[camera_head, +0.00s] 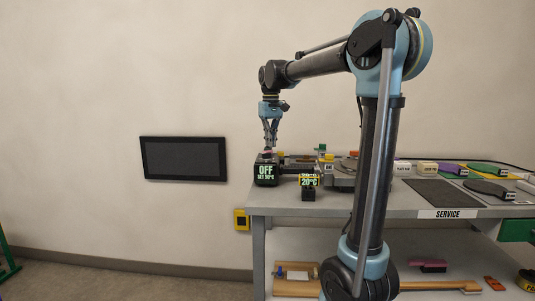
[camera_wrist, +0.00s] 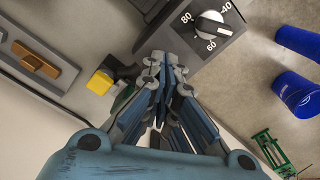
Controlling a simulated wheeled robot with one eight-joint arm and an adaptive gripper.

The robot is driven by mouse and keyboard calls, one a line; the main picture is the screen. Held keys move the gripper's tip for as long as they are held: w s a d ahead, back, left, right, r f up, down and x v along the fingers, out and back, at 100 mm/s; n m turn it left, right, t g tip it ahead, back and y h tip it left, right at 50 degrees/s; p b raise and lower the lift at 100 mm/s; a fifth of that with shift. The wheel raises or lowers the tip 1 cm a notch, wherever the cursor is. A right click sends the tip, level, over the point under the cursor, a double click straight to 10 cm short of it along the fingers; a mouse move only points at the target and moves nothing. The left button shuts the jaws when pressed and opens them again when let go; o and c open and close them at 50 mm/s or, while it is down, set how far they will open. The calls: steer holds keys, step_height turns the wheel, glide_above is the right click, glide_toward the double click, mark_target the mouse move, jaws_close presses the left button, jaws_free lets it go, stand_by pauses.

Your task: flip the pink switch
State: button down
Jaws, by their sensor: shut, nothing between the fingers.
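A small pink part, seemingly the pink switch (camera_head: 266,154), shows on top of a dark control box (camera_head: 265,171) at the left end of the bench. The box's display reads OFF and a set 20°C. My gripper (camera_head: 269,147) points down just above the pink part, fingers shut and empty. I cannot tell whether the tips touch it. In the wrist view my gripper (camera_wrist: 163,64) reaches beside a dark box with a white-marked dial (camera_wrist: 210,24). No pink shows there; my fingers may hide the switch.
A small display (camera_head: 309,182) reading 20°C stands right of the control box. The bench (camera_head: 370,208) holds labelled blocks and dark plates farther right. A yellow block (camera_wrist: 99,83) and blue bins (camera_wrist: 297,94) show in the wrist view. A dark panel (camera_head: 184,159) hangs on the wall.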

steer(key=shift+f, duration=1)
stand_by(0.7)
steer(key=shift+r, duration=3.5)
